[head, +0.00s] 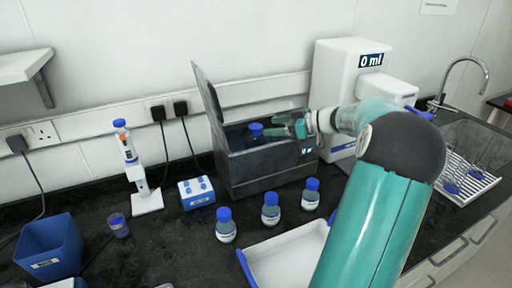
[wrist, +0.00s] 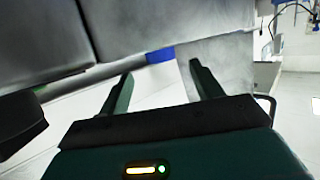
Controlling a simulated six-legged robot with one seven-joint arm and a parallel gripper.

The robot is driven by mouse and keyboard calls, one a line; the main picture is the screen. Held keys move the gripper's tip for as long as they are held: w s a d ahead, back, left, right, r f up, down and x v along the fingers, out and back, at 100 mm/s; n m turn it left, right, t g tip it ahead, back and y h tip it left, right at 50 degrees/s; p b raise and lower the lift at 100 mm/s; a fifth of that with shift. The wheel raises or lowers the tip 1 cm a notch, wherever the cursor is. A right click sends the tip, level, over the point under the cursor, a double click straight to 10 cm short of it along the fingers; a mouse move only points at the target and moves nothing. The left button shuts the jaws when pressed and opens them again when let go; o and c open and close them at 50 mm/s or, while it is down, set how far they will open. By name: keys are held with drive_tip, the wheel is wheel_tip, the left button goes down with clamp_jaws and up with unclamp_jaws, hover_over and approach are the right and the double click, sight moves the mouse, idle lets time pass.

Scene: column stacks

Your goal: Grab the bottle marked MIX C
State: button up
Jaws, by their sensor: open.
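A bottle with a blue cap (head: 256,129) stands inside an open grey box (head: 262,175) with a small display on its front. Three more blue-capped bottles stand on the bench in front of the box: a left one (head: 226,229), a middle one (head: 271,213) and a right one (head: 311,197). I cannot read MIX C on any label. My gripper (head: 284,127) is over the box, just right of the capped bottle inside, with its fingers towards it. In the wrist view, my gripper (wrist: 162,82) is open and empty, with a blue patch beyond the fingertips.
The box's raised lid (head: 207,95) stands on its left. A white dispenser (head: 340,85) reading 0 ml is behind right. A white tray (head: 285,262) lies in front. A blue rack (head: 197,192), a pipette stand (head: 137,170) and a blue bin (head: 50,245) are left.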

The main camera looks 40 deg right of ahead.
sight(260, 127)
drive_tip(key=x, duration=0.5)
drive_tip(key=shift+w+a+f, duration=0.1)
drive_tip(key=shift+w+a, duration=0.1)
drive_tip(key=shift+w, duration=0.15)
drive_tip(key=shift+s, duration=0.2)
drive_tip(key=shift+w, duration=0.15)
drive_tip(key=c, duration=0.6)
clamp_jaws()
